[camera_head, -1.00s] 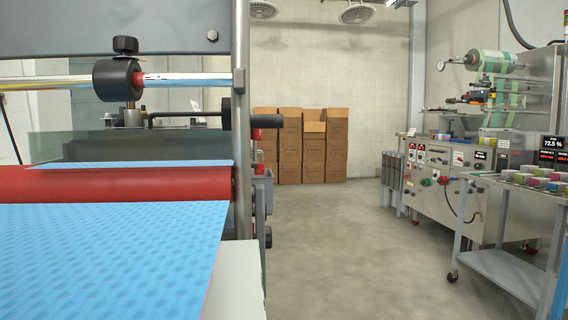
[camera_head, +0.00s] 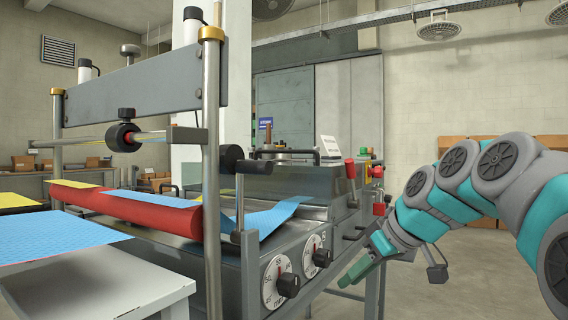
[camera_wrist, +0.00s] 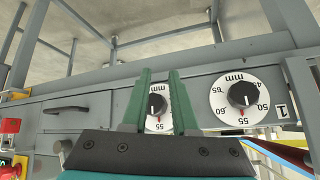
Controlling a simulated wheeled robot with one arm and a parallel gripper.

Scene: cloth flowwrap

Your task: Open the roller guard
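The wrapping machine (camera_head: 225,268) stands at the centre of the head view. Over its roller section is a grey, partly see-through cover that looks like the roller guard (camera_head: 300,178), with a black bar handle (camera_head: 288,153) along its top. The guard appears lowered. My gripper (camera_head: 358,272) is low in front of the machine, right of the dials and well below the guard, apart from it. In the wrist view my gripper's green fingers (camera_wrist: 159,73) stand apart with nothing between them; a dial shows behind the gap. The guard cannot be made out there.
Two white dials with black knobs (camera_head: 288,284) are on the machine's front. A lever with a red knob (camera_head: 350,168) stands beside the guard. Blue cloth (camera_head: 60,236) passes a red roller (camera_head: 130,207) at left. A steel post (camera_head: 212,180) rises in front. Floor at right is open.

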